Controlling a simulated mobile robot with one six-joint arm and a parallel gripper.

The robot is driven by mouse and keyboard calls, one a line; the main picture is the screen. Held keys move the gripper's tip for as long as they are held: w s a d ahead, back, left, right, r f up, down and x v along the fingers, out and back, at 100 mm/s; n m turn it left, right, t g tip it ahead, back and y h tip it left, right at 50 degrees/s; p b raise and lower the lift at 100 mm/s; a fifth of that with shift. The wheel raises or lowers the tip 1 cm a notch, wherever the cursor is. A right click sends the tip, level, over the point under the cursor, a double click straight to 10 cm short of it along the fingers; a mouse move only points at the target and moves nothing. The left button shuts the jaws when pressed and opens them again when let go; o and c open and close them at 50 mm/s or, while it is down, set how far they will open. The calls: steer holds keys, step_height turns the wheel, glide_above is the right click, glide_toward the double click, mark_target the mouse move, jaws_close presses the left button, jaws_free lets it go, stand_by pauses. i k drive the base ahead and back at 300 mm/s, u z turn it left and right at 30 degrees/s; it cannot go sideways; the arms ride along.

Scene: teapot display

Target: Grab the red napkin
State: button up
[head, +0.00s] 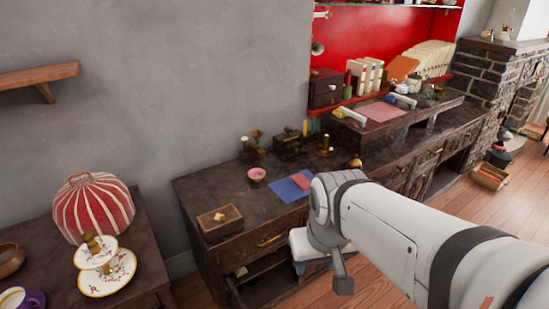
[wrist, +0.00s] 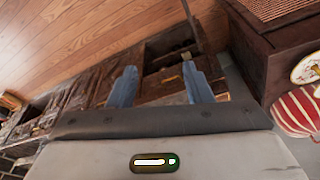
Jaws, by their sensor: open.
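A small red-pink folded cloth (head: 301,181), which looks like the red napkin, lies on a flat blue cloth (head: 283,190) on the dark desk top in the head view. A larger reddish-pink sheet (head: 381,111) lies on the raised shelf farther right; I cannot tell whether it is cloth or paper. In the wrist view, my gripper (wrist: 160,88) is open with its two blue-grey fingers apart and nothing seen held between them. In the head view my arm hangs in front of the desk, right of the blue cloth. No napkin shows in the wrist view.
On the desk (head: 200,190) are a wooden box (head: 220,222), a pink bowl (head: 256,174) and small brass items. An open drawer (head: 265,280) juts out below. A striped red cover (head: 92,208) and a tiered plate stand (head: 105,272) are on the left table.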

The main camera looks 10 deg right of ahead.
mark_target(301, 182)
steer(key=k, duration=0.4)
steer(key=z, duration=1.95)
steer(key=i, duration=1.8)
steer(key=u, duration=2.7)
steer(key=i, duration=0.95)
steer(key=z, duration=0.1)
